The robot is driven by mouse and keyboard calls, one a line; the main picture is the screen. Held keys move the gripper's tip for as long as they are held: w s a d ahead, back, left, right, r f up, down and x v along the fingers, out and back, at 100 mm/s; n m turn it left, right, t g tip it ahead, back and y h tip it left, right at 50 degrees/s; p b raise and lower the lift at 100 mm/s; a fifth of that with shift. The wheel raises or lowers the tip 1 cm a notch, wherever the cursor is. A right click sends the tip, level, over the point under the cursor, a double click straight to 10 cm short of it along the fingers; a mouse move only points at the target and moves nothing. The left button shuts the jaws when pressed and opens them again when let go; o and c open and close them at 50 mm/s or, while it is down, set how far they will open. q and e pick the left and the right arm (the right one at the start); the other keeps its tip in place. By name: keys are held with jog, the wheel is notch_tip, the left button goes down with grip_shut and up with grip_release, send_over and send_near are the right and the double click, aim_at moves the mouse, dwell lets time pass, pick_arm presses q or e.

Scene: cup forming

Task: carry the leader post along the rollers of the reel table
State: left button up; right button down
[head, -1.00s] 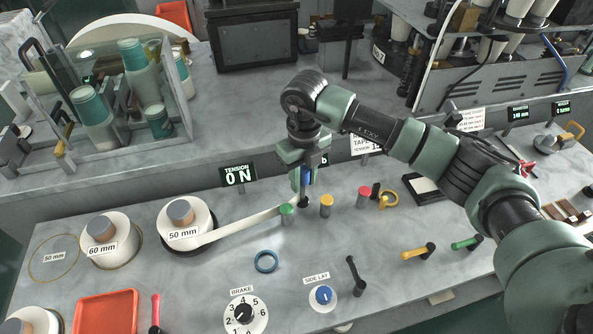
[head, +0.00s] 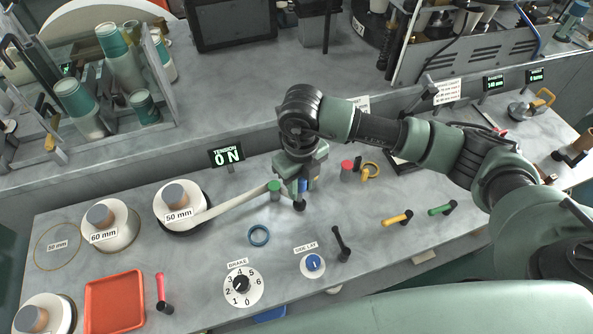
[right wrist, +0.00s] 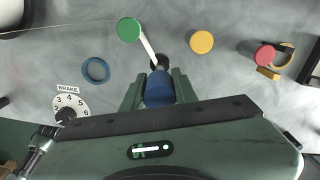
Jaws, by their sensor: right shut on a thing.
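My right gripper (head: 303,184) is shut on the blue leader post (right wrist: 160,88), which stands upright with its dark foot (head: 299,205) close above or on the table; I cannot tell which. A pale tape (head: 230,207) runs from the 50 mm reel (head: 180,203) to the green roller (head: 274,187) and on to the post. In the right wrist view the post is on the near side of the green roller (right wrist: 129,29) and the yellow roller (right wrist: 201,42). The arm hides the yellow roller in the head view. The red roller (head: 347,166) stands farther right. My left gripper is not in view.
A blue ring (head: 259,235), the brake dial (head: 241,284), the side lay knob (head: 313,263) and a black lever (head: 341,243) are on the near side. Yellow (head: 397,218) and green levers (head: 442,209) lie right. The tension display (head: 227,157) reads 0 N.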

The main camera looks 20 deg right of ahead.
jog(key=shift+d+b, duration=0.35)
jog(key=shift+d, duration=0.05)
jog(key=shift+d+b, duration=1.15)
jog(key=shift+d, duration=3.3)
jog(key=shift+w+b, duration=2.55)
jog(key=shift+w, duration=2.9)
jog(key=shift+d+b, duration=0.8)
jog(key=shift+d, duration=5.6)
jog(key=shift+s+d+p, duration=0.15)
jog(key=shift+s+p, duration=0.2)
jog(key=shift+s, duration=2.1)
jog(key=shift+f+b, duration=0.7)
jog(key=shift+f, duration=0.25)
